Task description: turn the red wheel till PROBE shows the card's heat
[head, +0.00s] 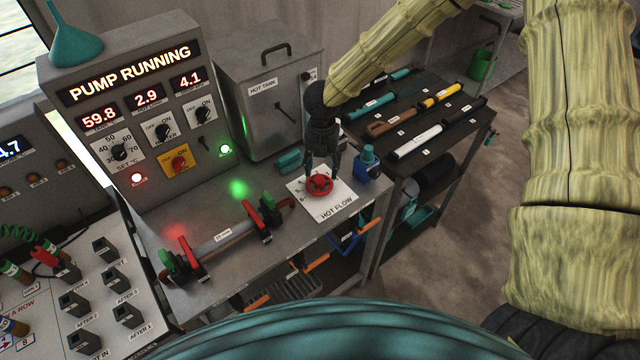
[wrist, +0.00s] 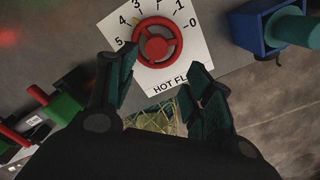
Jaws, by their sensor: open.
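The red wheel (head: 320,185) sits on a white HOT FLOW plate (head: 335,207) on the grey bench. In the wrist view the red wheel (wrist: 156,42) shows a dial from 0 to 5 around it, with a small yellowish mark near 4. My gripper (head: 321,172) is above the wheel in the head view, pointing down. In the wrist view my gripper (wrist: 160,75) has its fingers apart, with the wheel beyond the tips and nothing between them. The panel (head: 125,75) reads PUMP RUNNING, 59.8, 2.9 and 4.1; the small labels are hard to read. I cannot make out the card.
A pipe section (head: 225,240) with red and green clamps lies left of the wheel. A blue holder (head: 367,165) stands close on its right. The HOT TANK box (head: 270,95) is behind. A dark rack (head: 410,125) holds several tubes at the right.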

